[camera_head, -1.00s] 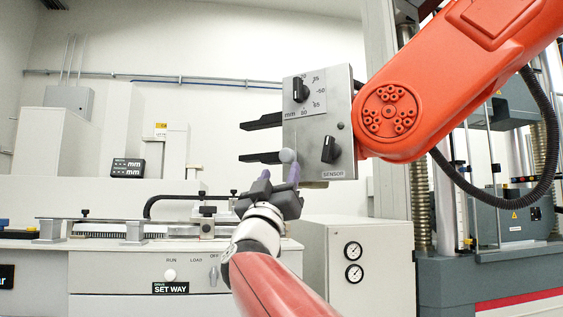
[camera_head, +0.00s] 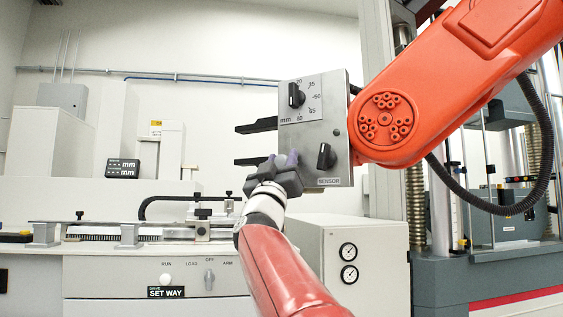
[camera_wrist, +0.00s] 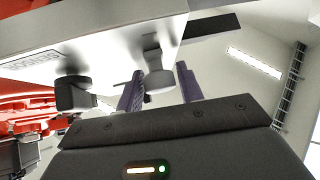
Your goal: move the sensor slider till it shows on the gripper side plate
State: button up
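The gripper side plate (camera_head: 315,135) is a grey metal panel with two black dials, a printed scale and a SENSOR label. It is upright at the end of the orange machine arm. The sensor slider is a round grey knob low on the plate; in the wrist view the knob (camera_wrist: 159,80) stands out from the plate's underside (camera_wrist: 110,55). My gripper (camera_head: 283,161) is at the plate's lower left and mostly covers the knob in the head view. In the wrist view its purple fingers (camera_wrist: 160,85) are apart on either side of the knob, with gaps visible.
Two black jaws (camera_head: 258,126) stick out left from the plate. The orange machine arm (camera_head: 440,90) fills the upper right. A bench with a DRIVE SET WAY panel (camera_head: 166,291) and a gauge box (camera_head: 348,262) stand below. Free room lies left of the jaws.

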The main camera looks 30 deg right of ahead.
grip_shut()
jog(key=shift+r+p, duration=0.45)
jog(key=shift+p, duration=0.2)
jog(key=shift+f, duration=0.1)
jog(key=shift+o, duration=1.9)
grip_release()
jog(key=b+v, duration=0.2)
jog(key=v, duration=0.5)
jog(key=shift+a+f+b, duration=0.25)
jog(key=shift+f+b, duration=0.1)
jog(key=shift+s, duration=0.15)
